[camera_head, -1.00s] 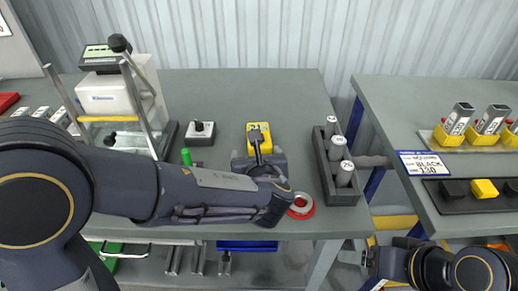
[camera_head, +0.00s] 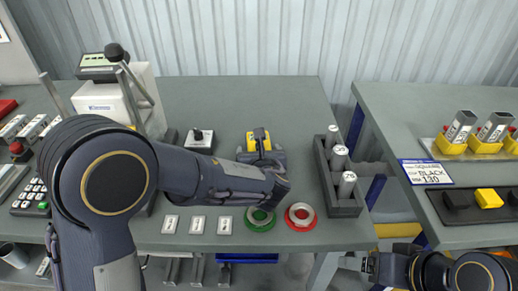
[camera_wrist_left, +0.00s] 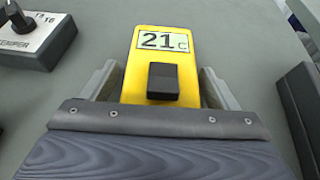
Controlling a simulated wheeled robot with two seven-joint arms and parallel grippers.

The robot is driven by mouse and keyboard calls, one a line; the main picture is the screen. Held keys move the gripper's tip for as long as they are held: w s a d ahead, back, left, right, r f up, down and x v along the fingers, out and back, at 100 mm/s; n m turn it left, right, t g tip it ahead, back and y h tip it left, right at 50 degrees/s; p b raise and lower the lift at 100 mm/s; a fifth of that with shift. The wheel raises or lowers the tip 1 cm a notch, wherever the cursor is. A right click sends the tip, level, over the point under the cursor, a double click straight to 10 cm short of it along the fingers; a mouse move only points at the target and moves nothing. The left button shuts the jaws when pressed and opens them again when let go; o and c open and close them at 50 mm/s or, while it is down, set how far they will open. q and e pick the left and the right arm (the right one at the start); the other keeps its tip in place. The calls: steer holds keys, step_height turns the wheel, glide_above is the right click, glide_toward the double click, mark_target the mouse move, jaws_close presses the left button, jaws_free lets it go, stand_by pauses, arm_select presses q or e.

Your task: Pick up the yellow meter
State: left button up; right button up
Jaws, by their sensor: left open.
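The yellow meter (camera_head: 251,142) lies on the grey table, partly hidden behind my left gripper in the head view. My left gripper (camera_wrist_left: 160,84) is open, with one finger on each side of the meter; contact cannot be told. In the head view the left gripper (camera_head: 262,148) is at the meter's near end. My right gripper (camera_head: 368,265) is low at the right, away from the meter, and its jaws are unclear.
A dark rack (camera_head: 343,205) with grey cylinders stands right of the meter. A knob box (camera_head: 200,142) is to its left. A green ring (camera_head: 260,222) and a red ring (camera_head: 300,220) lie near the front edge. The table behind the meter is clear.

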arm_select(q)
steer(key=c, duration=1.3)
steer(key=shift+w+r, duration=0.1)
steer(key=shift+r, duration=0.5)
steer(key=r, duration=0.2)
steer(key=shift+s+d+r+p, duration=0.1)
steer(key=shift+s+r+p, duration=0.1)
steer(key=shift+r+p, duration=0.2)
steer(key=w+a+r+p+v, duration=0.1)
steer(key=r+v, duration=0.1)
steer(key=v, duration=1.4)
steer(key=shift+a+r, duration=0.2)
steer(key=shift+r, duration=0.2)
